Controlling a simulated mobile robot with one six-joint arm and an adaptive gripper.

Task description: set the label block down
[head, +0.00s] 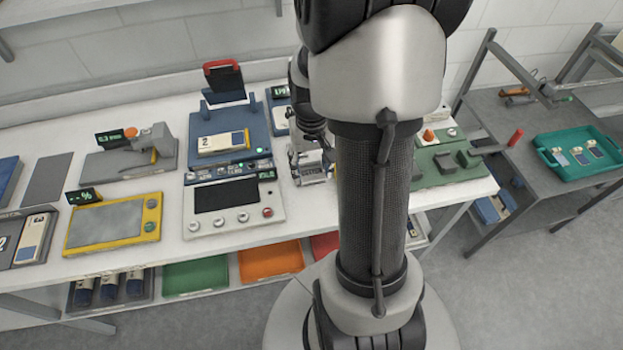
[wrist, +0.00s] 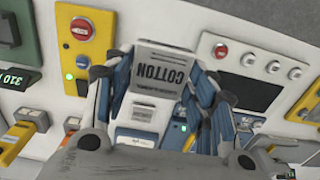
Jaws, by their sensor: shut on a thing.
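The label block (wrist: 160,72) is a grey and white block with "COTTON" printed on it, upside down in the wrist view. My gripper (wrist: 152,88) is shut on it, with one blue-and-dark finger on each side. In the head view my gripper (head: 309,170) is low over the white bench, to the right of the blue machine and partly behind my arm. The block is hard to make out there. Whether its underside touches the bench cannot be seen.
The blue machine (head: 255,125) carries a cream block (head: 222,143); a control panel (head: 235,207) with a dark screen is in front. A green fixture (head: 445,165) is right of my arm. A yellow-framed pad (head: 112,224) lies left. A teal tray (head: 600,171) is on the side table.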

